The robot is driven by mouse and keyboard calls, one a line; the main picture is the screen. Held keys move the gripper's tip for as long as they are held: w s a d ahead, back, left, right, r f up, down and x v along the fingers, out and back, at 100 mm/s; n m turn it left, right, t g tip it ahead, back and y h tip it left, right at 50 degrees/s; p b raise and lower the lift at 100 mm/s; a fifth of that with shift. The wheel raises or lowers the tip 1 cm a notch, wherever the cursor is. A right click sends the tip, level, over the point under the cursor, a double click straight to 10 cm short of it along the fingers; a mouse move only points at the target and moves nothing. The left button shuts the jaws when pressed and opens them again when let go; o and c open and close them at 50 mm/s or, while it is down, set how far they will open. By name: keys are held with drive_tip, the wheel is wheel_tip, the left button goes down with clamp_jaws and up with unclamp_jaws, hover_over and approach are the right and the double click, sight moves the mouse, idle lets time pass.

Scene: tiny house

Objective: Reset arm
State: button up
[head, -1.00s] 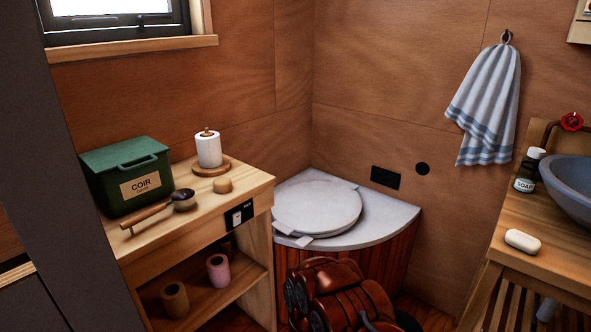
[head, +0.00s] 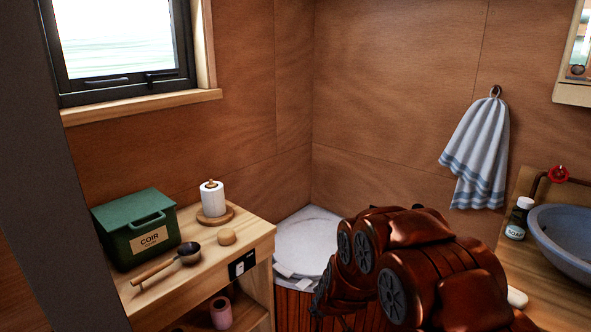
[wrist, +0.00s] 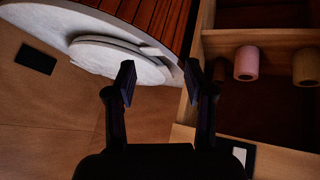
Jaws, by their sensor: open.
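My copper-coloured arm is folded at the lower right of the head view and hides part of the toilet bench. My gripper (wrist: 160,85) shows in the wrist view with its two dark fingers spread apart and nothing between them. Past the fingers are the round white toilet lid (wrist: 120,60) and the wooden shelf unit (wrist: 225,45). In the head view the lid (head: 305,245) lies flat on the white corner bench top, partly behind my arm. The gripper itself cannot be made out in the head view.
The shelf unit (head: 205,290) stands left with a green COIR box (head: 135,228), a ladle (head: 165,263) and a paper roll (head: 212,198). At right, a counter holds a blue-grey basin (head: 565,235), a soap bottle (head: 518,218) and soap (head: 517,298). A towel (head: 475,150) hangs behind.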

drive_tip(key=s+d+r+m+g+p, duration=0.2)
drive_tip(key=s+d+r+g+p, duration=0.1)
drive_tip(key=s+r, duration=0.7)
drive_tip(key=s+d+r+m+g+p, duration=0.2)
drive_tip(key=s+r+p, duration=0.4)
drive_tip(key=s, duration=1.2)
drive_tip(key=s+d+r+m+g+p, duration=0.2)
drive_tip(key=s+d+r+g+p, duration=0.2)
drive_tip(key=s+r, duration=1.1)
drive_tip(key=shift+d+m+h, duration=0.3)
drive_tip(key=shift+d+h, duration=0.1)
drive_tip(key=shift+d, duration=0.4)
